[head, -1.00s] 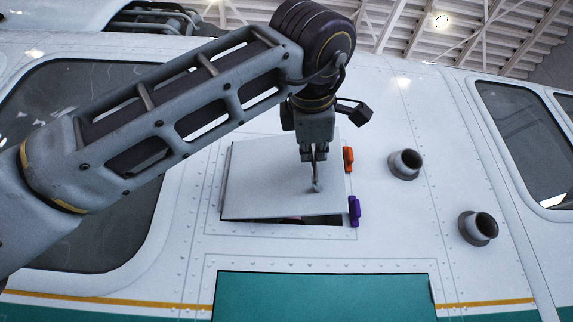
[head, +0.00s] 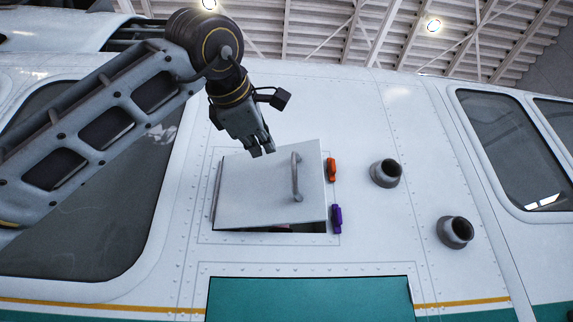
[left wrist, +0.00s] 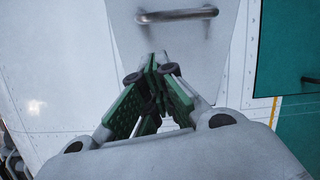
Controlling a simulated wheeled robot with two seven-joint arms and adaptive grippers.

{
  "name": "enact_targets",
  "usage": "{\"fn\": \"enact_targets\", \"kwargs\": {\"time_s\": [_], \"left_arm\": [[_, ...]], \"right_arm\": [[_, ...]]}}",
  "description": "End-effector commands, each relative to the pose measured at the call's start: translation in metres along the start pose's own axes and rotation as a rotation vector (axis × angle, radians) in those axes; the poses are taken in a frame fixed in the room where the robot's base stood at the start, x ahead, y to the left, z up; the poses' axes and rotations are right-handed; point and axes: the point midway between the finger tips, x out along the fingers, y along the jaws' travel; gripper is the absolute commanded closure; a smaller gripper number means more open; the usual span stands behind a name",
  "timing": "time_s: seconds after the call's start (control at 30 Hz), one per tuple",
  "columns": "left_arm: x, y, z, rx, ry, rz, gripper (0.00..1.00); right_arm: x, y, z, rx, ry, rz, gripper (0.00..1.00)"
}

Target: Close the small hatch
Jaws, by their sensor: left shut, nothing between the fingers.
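The small hatch (head: 262,190) is a white panel on the helicopter's side, hinged along its left edge. It stands slightly ajar, with a dark gap along its lower edge. Its grey bar handle (head: 296,177) is near the right edge; the handle also shows in the left wrist view (left wrist: 177,15). An orange latch (head: 331,169) and a purple latch (head: 336,218) sit on the fuselage just right of the hatch. My left gripper (head: 263,152) is shut and empty, over the hatch's upper part, left of and apart from the handle. My right gripper is not seen.
Two grey round stubs (head: 386,172) (head: 456,232) protrude from the fuselage to the right. A teal panel (head: 310,298) lies below the hatch. Dark windows flank the area at left and right. The white skin around the hatch is mostly bare.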

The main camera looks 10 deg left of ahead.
Motion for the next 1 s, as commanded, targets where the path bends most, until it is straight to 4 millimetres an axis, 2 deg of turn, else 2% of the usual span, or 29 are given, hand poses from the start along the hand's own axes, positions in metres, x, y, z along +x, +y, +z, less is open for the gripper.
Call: {"fn": "enact_targets", "kwargs": {"time_s": [0.03, 0.1, 0.37, 0.47, 0.6, 0.7, 1.0], "left_arm": [[-0.005, 0.002, -0.014, -0.017, -0.009, 0.000, 1.00], [-0.013, 0.004, -0.024, -0.026, -0.028, 0.000, 1.00], [-0.051, 0.004, -0.038, -0.011, -0.114, 0.005, 1.00], [-0.069, 0.000, -0.033, 0.020, -0.157, 0.007, 1.00], [-0.088, -0.015, -0.012, 0.097, -0.224, -0.005, 1.00], [-0.093, -0.027, -0.001, 0.156, -0.257, -0.023, 1.00], [-0.093, -0.028, 0.001, 0.214, -0.268, -0.023, 1.00]], "right_arm": [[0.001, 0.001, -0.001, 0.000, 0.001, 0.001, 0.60], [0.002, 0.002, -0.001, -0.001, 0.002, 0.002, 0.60], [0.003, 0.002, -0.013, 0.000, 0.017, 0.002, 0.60], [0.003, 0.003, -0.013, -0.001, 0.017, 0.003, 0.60], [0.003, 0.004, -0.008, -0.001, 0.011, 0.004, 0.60], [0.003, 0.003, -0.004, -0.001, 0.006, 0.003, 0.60], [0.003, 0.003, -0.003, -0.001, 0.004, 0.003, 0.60]]}}
